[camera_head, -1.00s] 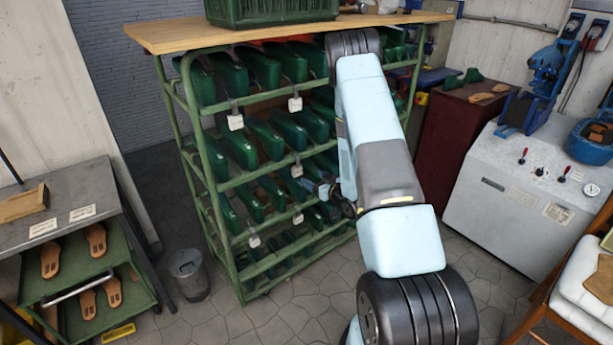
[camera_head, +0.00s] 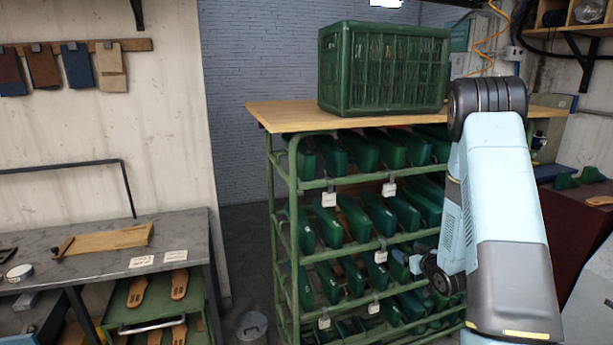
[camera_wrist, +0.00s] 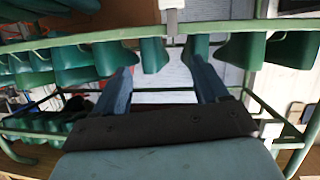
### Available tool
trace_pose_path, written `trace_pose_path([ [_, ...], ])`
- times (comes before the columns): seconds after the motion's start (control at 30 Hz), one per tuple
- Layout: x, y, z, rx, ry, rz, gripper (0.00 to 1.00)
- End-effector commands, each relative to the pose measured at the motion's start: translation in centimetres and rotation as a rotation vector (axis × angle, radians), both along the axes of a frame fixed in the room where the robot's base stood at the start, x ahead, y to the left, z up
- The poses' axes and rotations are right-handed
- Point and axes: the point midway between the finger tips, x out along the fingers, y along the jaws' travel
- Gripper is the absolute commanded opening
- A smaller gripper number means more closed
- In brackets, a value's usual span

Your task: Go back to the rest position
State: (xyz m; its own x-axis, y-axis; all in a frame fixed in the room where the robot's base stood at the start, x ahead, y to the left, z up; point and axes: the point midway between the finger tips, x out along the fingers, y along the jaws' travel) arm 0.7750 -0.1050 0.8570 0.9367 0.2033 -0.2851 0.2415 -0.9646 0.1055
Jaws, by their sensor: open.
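My gripper shows in the wrist view (camera_wrist: 163,78) with its two dark blue-grey fingers spread wide and nothing between them. Beyond the fingertips are a green rail and several green shoe lasts (camera_wrist: 85,62) of the rack. In the head view my pale blue arm comes down in front of the right part of the green rack (camera_head: 292,185). The gripper end (camera_head: 414,264) shows small and partly hidden beside the lower rows of lasts. I cannot tell whether it touches the rack.
A green crate (camera_head: 385,70) stands on the rack's wooden top (camera_head: 285,114). A grey workbench (camera_head: 95,232) with a wooden board (camera_head: 108,239) is at the left. A bin (camera_head: 251,328) stands on the floor between bench and rack. A dark red cabinet (camera_head: 570,225) is at the right.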

Motion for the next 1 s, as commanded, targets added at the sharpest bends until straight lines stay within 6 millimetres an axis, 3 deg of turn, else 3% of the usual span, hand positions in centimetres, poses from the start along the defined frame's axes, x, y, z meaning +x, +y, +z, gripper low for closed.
trace_pose_path([
  [0.03,0.2,0.1,1.6,-0.017,0.009,-0.010,0.73],
  [0.47,-1.1,0.4,11.3,-0.110,0.153,-0.133,0.73],
  [0.77,-4.7,1.1,17.6,-0.130,0.260,-0.214,0.73],
  [1.0,-8.9,2.2,21.9,-0.124,0.349,-0.265,0.73],
])
